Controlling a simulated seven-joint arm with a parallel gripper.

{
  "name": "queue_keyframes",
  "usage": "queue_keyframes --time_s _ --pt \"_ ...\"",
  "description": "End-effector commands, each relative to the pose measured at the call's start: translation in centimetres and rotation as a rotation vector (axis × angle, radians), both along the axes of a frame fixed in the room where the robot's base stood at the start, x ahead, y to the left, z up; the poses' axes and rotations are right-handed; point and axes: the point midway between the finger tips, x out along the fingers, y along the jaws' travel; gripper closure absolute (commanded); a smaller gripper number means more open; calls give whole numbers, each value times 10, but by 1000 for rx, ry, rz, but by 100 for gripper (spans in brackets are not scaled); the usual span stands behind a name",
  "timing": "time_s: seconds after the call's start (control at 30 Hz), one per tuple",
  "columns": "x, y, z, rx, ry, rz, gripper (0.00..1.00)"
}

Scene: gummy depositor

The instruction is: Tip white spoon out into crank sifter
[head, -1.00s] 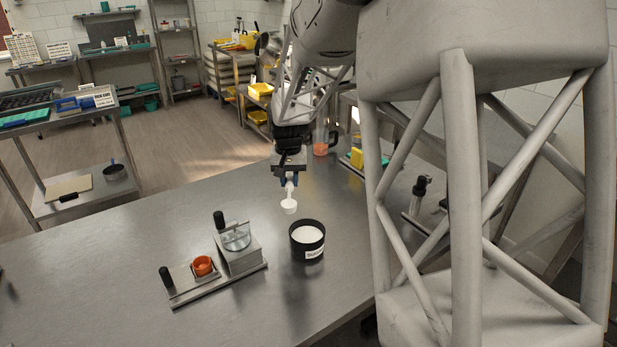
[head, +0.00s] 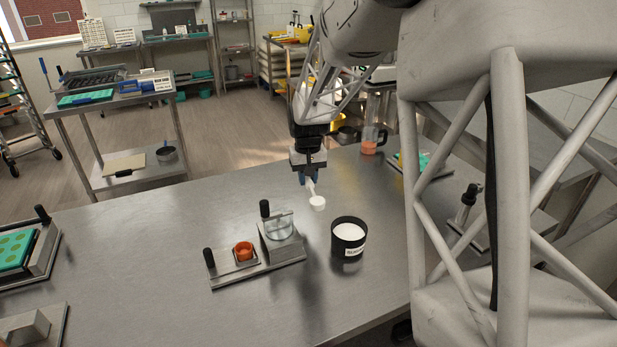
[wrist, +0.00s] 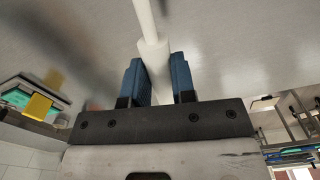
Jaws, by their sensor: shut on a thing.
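The white spoon (head: 317,203) hangs from my gripper (head: 309,180), bowl lowest, above the table. My gripper is shut on its handle, which shows between the blue fingers in the wrist view (wrist: 152,50). I cannot see what the bowl holds. The likely crank sifter is the clear round vessel (head: 280,226) on a metal block with a black knob. It stands below and left of the spoon in the head view. A black labelled tub (head: 349,251) of white powder stands below and right of the spoon. The spoon appears clear of both.
An orange cup (head: 243,251) and a second black knob (head: 209,258) share the sifter's metal base. A jug with orange contents (head: 372,140) stands at the far table edge. A green-topped tray (head: 15,250) is at far left. The table between is bare.

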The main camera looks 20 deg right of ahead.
Motion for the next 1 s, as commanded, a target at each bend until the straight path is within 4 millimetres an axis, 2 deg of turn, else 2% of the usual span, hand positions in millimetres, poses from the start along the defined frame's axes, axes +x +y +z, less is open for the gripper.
queue_keyframes --time_s 1.0 --pt "4 23 4 -240 47 -1 100"
